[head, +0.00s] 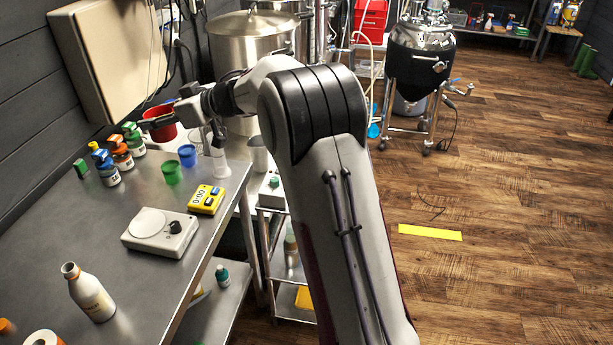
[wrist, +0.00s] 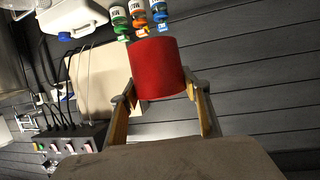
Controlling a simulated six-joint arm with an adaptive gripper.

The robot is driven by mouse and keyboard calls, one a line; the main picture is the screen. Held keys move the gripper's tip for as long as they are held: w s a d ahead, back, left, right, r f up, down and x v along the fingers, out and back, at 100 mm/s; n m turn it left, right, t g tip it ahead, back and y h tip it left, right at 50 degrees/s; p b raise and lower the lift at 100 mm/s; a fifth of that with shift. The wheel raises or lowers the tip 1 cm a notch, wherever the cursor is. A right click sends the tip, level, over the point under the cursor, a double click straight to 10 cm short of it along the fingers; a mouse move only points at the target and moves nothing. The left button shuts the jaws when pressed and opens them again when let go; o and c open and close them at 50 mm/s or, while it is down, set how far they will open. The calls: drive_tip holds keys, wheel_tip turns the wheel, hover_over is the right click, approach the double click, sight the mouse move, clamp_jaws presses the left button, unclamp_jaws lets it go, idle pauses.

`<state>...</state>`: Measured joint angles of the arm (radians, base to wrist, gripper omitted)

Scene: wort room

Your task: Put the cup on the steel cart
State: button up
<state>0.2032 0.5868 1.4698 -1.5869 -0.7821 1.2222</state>
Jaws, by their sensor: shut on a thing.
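My gripper (wrist: 160,92) is shut on the red cup (head: 160,122), which is held above the back of the steel table. In the wrist view the red cup (wrist: 158,68) sits between the two fingers, one on each side. In the head view my wrist partly hides the cup. The steel cart (head: 284,298) stands to the right of the table, partly hidden by my arm. A white device (head: 272,192) is on its top and a yellow thing is on its lower shelf.
On the steel table (head: 150,205) stand a blue cup (head: 187,155), a green cup (head: 172,172), several small bottles (head: 121,152), a yellow timer (head: 206,199), a white scale (head: 160,232) and a white bottle (head: 90,292). A large steel pot (head: 252,40) is behind.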

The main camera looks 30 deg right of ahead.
drive_tip(key=s+d+m+t+h, duration=0.1)
drive_tip(key=s+d+m+h, duration=0.15)
drive_tip(key=d, duration=1.15)
drive_tip(key=s+d+m+t+h, duration=0.1)
drive_tip(key=s+d+m+h, duration=0.15)
drive_tip(key=d, duration=1.15)
drive_tip(key=s+d+m+t+h, duration=0.1)
drive_tip(key=s+d+m+h, duration=0.2)
drive_tip(key=d, duration=1.1)
wheel_tip(320, 180, down, 19)
drive_tip(key=shift+w+a+h, duration=0.2)
drive_tip(key=shift+w+h, duration=0.2)
drive_tip(key=shift+w, duration=0.05)
drive_tip(key=shift+f, duration=3)
drive_tip(key=shift+f, duration=1.85)
drive_tip(key=shift+f, duration=0.15)
drive_tip(key=o, duration=1.2)
drive_tip(key=shift+c, duration=0.2)
